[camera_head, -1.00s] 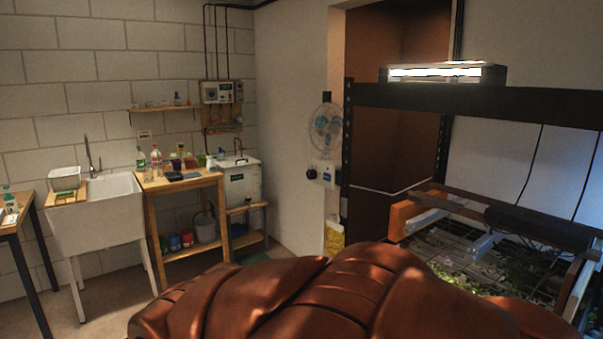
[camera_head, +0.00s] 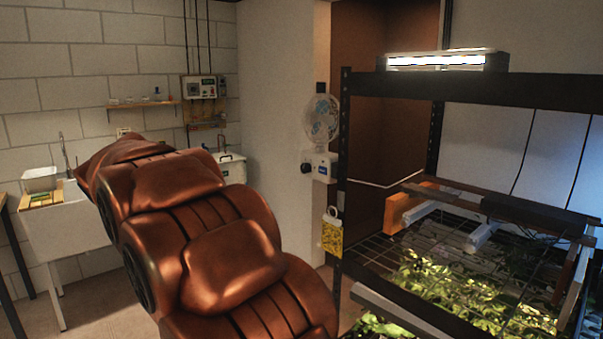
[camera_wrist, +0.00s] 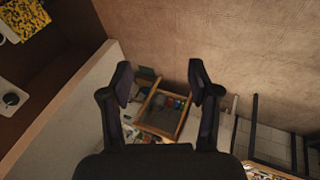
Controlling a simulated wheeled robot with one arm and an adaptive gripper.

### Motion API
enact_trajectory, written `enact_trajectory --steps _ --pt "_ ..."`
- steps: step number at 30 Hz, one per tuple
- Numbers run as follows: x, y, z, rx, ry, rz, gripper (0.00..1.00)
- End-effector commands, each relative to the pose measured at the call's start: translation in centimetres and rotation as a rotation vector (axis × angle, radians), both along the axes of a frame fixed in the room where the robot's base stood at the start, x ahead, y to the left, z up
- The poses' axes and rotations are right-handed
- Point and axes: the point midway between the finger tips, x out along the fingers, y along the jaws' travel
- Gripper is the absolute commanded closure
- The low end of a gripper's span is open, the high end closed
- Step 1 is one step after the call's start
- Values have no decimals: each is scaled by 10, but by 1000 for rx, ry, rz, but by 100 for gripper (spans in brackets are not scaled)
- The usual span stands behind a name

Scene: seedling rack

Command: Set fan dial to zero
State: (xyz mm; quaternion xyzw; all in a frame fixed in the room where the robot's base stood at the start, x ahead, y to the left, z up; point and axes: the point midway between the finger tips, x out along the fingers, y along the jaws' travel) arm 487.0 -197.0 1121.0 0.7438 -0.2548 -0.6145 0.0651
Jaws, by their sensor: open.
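The fan (camera_head: 321,119) is on the wall left of the seedling rack in the head view. Below it is a white control box (camera_head: 325,166) with a dark round dial (camera_head: 305,168) on its left side. The dial's setting is too small to read. In the wrist view, a dark round knob (camera_wrist: 11,99) on a pale box shows at the left edge. My gripper (camera_wrist: 160,78) is open and empty in the wrist view, with the knob well off to its left. In the head view the gripper is hidden behind my copper-coloured arm.
The seedling rack (camera_head: 347,130) with a lit lamp (camera_head: 447,60) and green plants (camera_head: 440,285) fills the right. A yellow card (camera_head: 332,236) hangs on its post. A sink (camera_head: 70,225) stands at the left, with a wall shelf (camera_head: 143,104) above.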

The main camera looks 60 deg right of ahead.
Motion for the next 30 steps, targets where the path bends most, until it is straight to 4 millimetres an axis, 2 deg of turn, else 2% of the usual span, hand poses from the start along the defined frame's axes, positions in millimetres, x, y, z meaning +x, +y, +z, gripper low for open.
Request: enact_trajectory --steps 1,6,15,23,30 --pt "17 -16 4 -30 -20 -20 39" --pt "66 -65 26 -137 -95 -84 39" --pt "132 -151 63 -320 -234 -204 39" --pt "168 -220 87 -474 -357 -315 39" --pt "179 -277 102 -609 -470 -426 39"
